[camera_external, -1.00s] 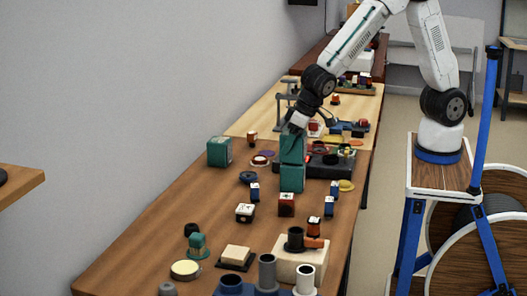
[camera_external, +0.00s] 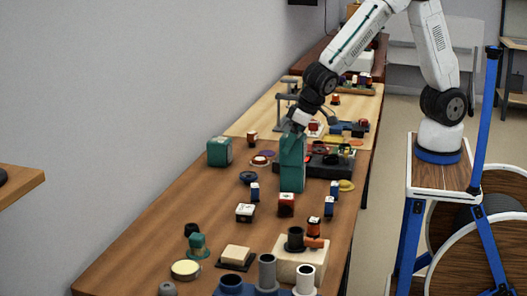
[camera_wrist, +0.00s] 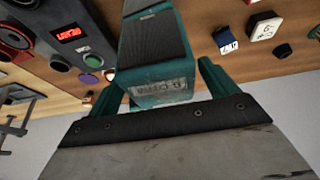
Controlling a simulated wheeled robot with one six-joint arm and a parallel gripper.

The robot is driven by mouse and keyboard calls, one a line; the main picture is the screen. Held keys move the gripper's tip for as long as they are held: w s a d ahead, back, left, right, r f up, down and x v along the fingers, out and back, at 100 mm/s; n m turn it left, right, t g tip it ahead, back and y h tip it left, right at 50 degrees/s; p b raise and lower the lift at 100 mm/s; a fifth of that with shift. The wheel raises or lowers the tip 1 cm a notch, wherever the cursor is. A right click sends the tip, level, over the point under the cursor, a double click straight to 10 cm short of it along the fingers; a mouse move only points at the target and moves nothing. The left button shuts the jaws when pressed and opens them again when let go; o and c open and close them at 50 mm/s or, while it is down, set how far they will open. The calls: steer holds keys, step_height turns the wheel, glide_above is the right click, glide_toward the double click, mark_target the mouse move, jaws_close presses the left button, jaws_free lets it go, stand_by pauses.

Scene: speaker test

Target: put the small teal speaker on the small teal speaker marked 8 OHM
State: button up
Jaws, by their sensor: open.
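Two small teal speakers appear stacked as one tall upright teal block in the external view: the upper speaker (camera_external: 291,148) sits on the lower speaker (camera_external: 292,179), and I cannot make out a clear seam. My gripper (camera_external: 293,130) is at the top of the stack, pointing down. In the wrist view a teal speaker (camera_wrist: 157,40) with a dark grille stands between the open teal fingers of my gripper (camera_wrist: 160,86). Its small label plate is too blurred to read surely. Another teal box (camera_external: 218,153) stands apart to the left.
A dark device with a red display (camera_wrist: 68,34) lies close beside the stack. Small blocks, including a red one (camera_external: 286,204) and a white-topped one (camera_external: 245,212), stand in front. A wooden block (camera_external: 300,262) and grey cylinders are at the near end. Bare wood lies at the left.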

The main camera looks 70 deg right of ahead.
steer(key=v, duration=1.1)
steer(key=s+d+r+g, duration=0.1)
steer(key=s+d+r, duration=0.2)
steer(key=d, duration=0.5)
steer(key=s+d+r, duration=0.2)
steer(key=s+d, duration=0.1)
steer(key=d, duration=0.5)
steer(key=s+d+g, duration=0.1)
steer(key=s+d, duration=0.5)
steer(key=s, duration=0.2)
steer(key=s+d+g, duration=0.1)
steer(key=s+d, duration=0.4)
steer(key=s, duration=0.4)
steer(key=shift+s+d+r, duration=0.15)
steer(key=shift+s+d, duration=0.2)
